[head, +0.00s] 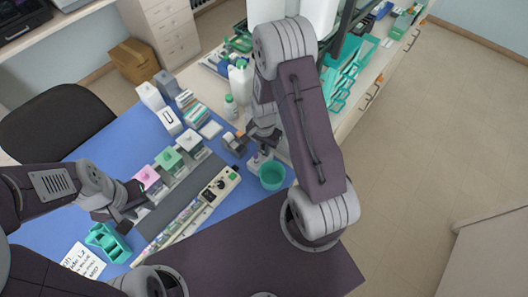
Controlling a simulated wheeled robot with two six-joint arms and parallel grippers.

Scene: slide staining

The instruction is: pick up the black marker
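I cannot make out a black marker for certain; it may be hidden or too small. My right gripper (262,147) points down over the blue mat, just above a small pale item (259,160) beside a teal cup (271,177). Its fingers are dark and partly covered by its own arm, so I cannot tell whether they are open or hold anything. My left gripper (132,212) is low over the mat's left side, near a teal rack (108,243). Its finger opening is unclear.
Staining jars with pink, green and pale lids (169,160) stand mid-mat, beside a long strip device (190,218). A small orange-and-grey item (235,143) lies left of my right gripper. White boxes (151,96) and a bottle (240,80) stand behind. A printed sheet (83,262) lies front left.

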